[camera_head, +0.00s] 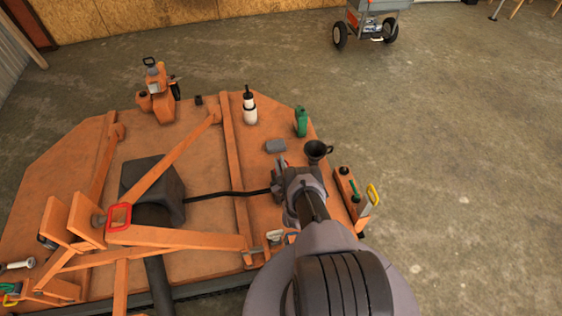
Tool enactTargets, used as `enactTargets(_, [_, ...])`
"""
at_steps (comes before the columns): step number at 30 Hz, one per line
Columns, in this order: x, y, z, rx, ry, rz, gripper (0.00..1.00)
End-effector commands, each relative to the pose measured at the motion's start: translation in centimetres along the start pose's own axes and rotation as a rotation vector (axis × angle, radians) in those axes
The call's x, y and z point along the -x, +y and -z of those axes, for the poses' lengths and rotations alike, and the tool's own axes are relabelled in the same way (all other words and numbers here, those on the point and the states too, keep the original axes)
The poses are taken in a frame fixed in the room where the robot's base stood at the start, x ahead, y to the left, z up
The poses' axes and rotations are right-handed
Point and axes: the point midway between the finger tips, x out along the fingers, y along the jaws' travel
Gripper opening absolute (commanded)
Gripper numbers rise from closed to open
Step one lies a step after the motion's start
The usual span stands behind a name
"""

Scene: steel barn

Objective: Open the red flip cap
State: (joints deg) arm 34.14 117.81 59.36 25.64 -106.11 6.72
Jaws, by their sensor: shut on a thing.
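My gripper (280,170) is low over the right part of the orange mower deck (215,215), its fingers pointing away from the camera. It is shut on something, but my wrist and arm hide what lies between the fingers. I cannot make out a red flip cap. A black hose (230,194) runs from the dark gearbox cover (153,180) toward the gripper. Its end is at or behind the gripper, and I cannot tell whether they touch.
A black funnel (317,150) and grey block (276,146) stand close by the gripper. A green bottle (301,121), white bottle (249,108) and orange can (158,97) stand farther back. An orange tool tray (350,193) is right. Orange frame bars (170,165) rise left. A red loop (119,217) sits there.

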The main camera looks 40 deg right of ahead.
Motion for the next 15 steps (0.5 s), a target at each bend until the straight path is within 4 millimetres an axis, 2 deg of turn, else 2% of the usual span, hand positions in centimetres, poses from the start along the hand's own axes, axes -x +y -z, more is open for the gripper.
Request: enactTargets(15, [0.2, -2.5, 1.2, 0.411, 0.001, 0.006, 0.00])
